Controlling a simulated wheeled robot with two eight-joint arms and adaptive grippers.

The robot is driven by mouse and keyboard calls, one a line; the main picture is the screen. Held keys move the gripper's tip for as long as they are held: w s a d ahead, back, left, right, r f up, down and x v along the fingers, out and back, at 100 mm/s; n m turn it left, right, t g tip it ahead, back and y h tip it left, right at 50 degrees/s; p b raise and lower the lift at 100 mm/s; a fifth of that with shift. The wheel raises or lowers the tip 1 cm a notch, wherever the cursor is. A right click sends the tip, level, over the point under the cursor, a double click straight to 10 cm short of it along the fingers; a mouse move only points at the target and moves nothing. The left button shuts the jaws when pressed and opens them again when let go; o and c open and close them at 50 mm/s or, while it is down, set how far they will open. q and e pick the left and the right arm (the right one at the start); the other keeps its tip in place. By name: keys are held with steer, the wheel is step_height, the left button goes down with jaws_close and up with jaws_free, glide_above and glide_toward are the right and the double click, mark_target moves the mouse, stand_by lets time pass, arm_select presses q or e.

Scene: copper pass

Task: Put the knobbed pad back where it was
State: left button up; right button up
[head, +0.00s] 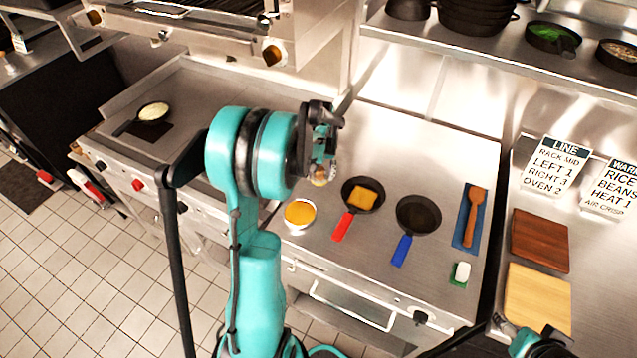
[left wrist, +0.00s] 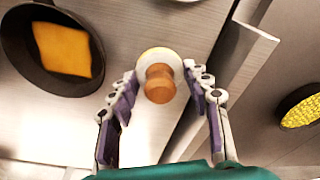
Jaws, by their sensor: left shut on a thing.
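My left gripper (head: 322,160) is shut on the knobbed pad (head: 320,178) and holds it above the steel counter, left of the red-handled pan. In the left wrist view, the pad's round brown wooden knob (left wrist: 159,84) shows between the two fingers of the gripper (left wrist: 160,90), with a pale round part behind it. The fingers hide much of the pad in the head view. My right gripper (head: 545,345) is only partly in view at the bottom right, and its jaws cannot be made out.
A bowl of orange-yellow food (head: 300,213) stands below the gripper. The red-handled pan (head: 364,194) holds an orange square; the blue-handled pan (head: 418,214) looks empty. A wooden spoon (head: 473,213) lies on a blue mat. A griddle (head: 200,90) with a small pan (head: 152,112) is at left.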

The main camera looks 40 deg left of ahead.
mark_target(318, 181)
arm_select(q)
steer(key=shift+a+f, duration=0.2)
steer(key=shift+a, duration=0.05)
step_height(318, 181, down, 3)
steer(key=shift+f+b, duration=0.1)
steer(key=shift+b, duration=0.45)
steer(key=shift+f, duration=0.4)
steer(key=shift+r, duration=0.1)
steer(key=shift+f, duration=0.2)
steer(key=o, duration=1.3)
